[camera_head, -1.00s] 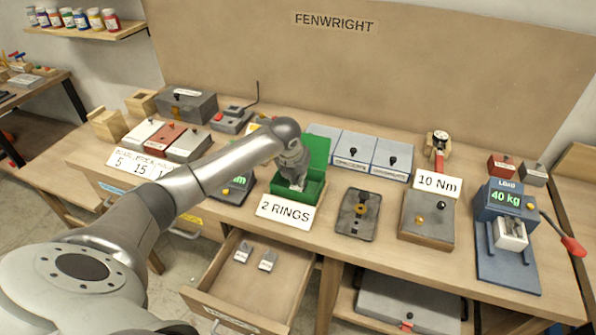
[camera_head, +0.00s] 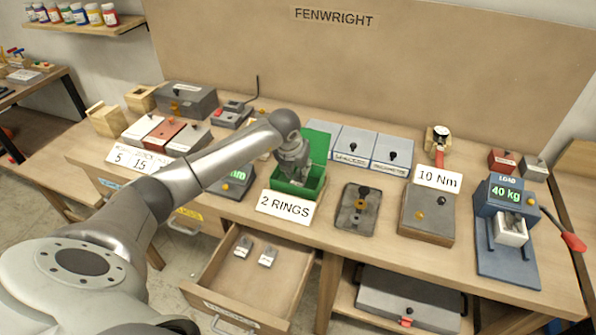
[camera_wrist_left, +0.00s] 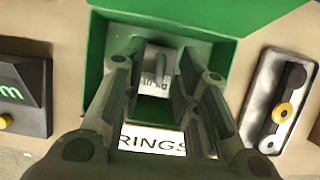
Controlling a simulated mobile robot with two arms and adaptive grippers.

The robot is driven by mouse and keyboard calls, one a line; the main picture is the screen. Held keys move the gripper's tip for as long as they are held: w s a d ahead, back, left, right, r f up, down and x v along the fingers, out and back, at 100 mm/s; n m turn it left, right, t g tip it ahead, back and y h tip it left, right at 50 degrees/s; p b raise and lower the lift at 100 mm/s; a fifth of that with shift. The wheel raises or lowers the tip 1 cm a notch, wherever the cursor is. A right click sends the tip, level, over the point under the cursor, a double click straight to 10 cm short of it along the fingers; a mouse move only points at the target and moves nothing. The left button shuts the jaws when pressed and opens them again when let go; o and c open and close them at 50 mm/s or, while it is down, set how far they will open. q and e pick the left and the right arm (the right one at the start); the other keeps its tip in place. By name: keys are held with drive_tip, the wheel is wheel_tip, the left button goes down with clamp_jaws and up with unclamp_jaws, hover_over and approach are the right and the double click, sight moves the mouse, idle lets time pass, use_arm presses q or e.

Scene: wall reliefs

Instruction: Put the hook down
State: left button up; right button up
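The hook (camera_wrist_left: 153,82) is a small grey-white piece with an upright peg and a partly readable tag. In the left wrist view it is inside the open green box (camera_wrist_left: 228,58), towards its lidded side. My left gripper (camera_wrist_left: 160,75) is over the box, open, with one finger to each side of the peg and a visible gap to it. In the head view my left gripper (camera_head: 293,170) points down into the green box (camera_head: 312,188) and hides the hook. My right gripper is not in view.
A "2 RINGS" card (camera_head: 285,207) stands in front of the box. A dark plate with rings (camera_head: 357,209) lies to its right, and a green-display device (camera_head: 237,180) to its left. Below, an open drawer (camera_head: 285,285) holds two small grey tagged pieces.

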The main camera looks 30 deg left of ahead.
use_arm(q)
drive_tip(key=b+v, duration=0.3)
drive_tip(key=v, duration=0.8)
drive_tip(key=shift+s+d, duration=0.1)
